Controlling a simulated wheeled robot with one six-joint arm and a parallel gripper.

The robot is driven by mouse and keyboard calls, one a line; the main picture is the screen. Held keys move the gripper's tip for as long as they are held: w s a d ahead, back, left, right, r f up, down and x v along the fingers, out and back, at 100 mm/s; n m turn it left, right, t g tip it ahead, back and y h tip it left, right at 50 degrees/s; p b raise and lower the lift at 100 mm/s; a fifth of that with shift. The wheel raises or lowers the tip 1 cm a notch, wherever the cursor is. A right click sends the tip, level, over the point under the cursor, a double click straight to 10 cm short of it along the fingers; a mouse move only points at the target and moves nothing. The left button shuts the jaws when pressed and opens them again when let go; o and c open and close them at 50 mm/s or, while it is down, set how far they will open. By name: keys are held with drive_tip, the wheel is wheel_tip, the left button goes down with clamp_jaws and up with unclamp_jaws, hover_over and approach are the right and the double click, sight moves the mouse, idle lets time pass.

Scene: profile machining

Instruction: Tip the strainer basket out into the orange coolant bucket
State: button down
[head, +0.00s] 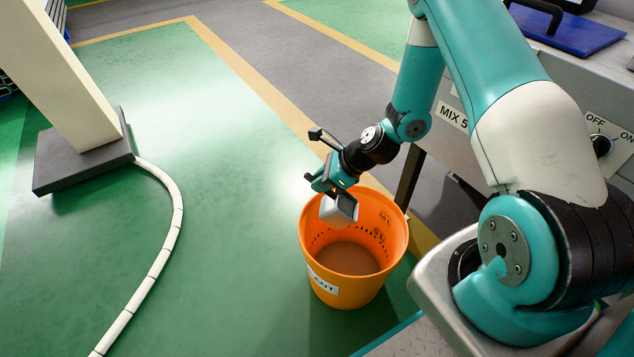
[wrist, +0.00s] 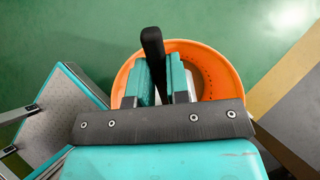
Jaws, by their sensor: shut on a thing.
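The orange coolant bucket (head: 318,262) stands on the green floor in the head view, with brownish content at its bottom and a white label on its front. The strainer basket (head: 340,209) is a small grey metal box, tilted over the bucket's far rim area. My gripper (head: 325,187) is above the bucket and shut on the basket's black handle. In the wrist view the handle (wrist: 152,45) rises between the jaws (wrist: 160,82), and the bucket's orange rim (wrist: 222,66) shows behind them. The basket's inside is hidden from both views.
A grey machine with a MIX label (head: 453,116) and a dial (head: 600,145) stands at the right. A white segmented hose (head: 163,250) runs over the floor from the post's dark base (head: 82,160).

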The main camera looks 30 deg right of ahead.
idle(0.3)
drive_tip(key=shift+s+d+r+t+y+b, duration=0.1)
drive_tip(key=shift+s+d+t+y+b, duration=0.2)
drive_tip(key=shift+s+d+y, duration=0.15)
drive_tip(key=shift+d+r, duration=0.1)
drive_tip(key=shift+r, duration=0.1)
drive_tip(key=shift+s+d+t+y, duration=0.2)
drive_tip(key=shift+d+t+y, duration=0.1)
drive_tip(key=shift+d+y, duration=0.05)
drive_tip(key=shift+s+d+r+y, duration=0.2)
drive_tip(key=shift+r+y, duration=0.1)
drive_tip(key=shift+r, duration=0.05)
